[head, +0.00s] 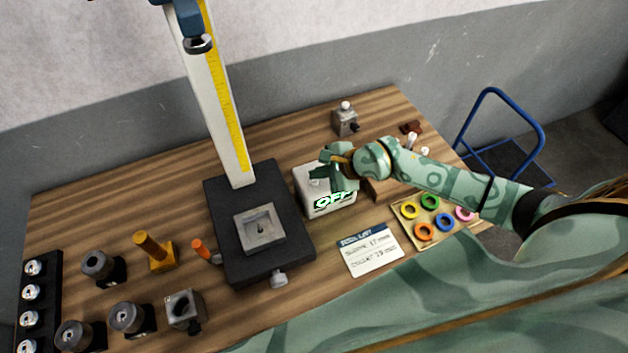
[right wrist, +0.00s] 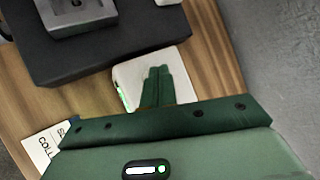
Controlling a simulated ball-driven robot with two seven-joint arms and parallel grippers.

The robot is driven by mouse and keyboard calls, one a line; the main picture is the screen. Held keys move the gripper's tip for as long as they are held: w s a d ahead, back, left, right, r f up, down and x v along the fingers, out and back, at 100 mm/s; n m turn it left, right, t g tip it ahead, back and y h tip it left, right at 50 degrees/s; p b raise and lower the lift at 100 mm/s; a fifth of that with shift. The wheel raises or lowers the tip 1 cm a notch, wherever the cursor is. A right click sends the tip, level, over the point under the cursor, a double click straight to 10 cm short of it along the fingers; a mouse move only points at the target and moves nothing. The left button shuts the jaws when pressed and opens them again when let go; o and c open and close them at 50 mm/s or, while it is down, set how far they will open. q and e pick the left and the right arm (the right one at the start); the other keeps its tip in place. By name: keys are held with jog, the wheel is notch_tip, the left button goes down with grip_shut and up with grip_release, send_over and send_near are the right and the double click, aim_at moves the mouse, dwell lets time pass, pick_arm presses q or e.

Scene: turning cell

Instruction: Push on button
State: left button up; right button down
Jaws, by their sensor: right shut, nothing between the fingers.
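A white box (head: 312,194) with glowing green "OFF" letters on its front stands on the table, right of the black base of the tall stand. My right gripper (head: 318,173) is shut and empty, with its fingers over the top of this box. In the right wrist view the shut fingers (right wrist: 158,70) reach over the white top of the box (right wrist: 128,78). I cannot tell whether the fingertips touch it. No button shows clearly; the fingers cover part of the top. My left gripper is not in view.
The black stand base (head: 220,205) is close on the left of the box. A tool list card (head: 370,250) and a tray of coloured rings (head: 400,214) lie in front and to the right. A small metal block (head: 345,122) stands behind.

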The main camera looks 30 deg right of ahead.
dwell(0.4)
jog(key=shift+f+b, duration=0.3)
jog(key=shift+f, duration=0.15)
jog(key=shift+r, duration=0.1)
jog(key=shift+r+p, duration=0.4)
jog(key=shift+p, duration=0.1)
notch_tip(320, 180, up, 6)
jog(key=p, duration=0.5)
jog(key=shift+p, duration=0.4)
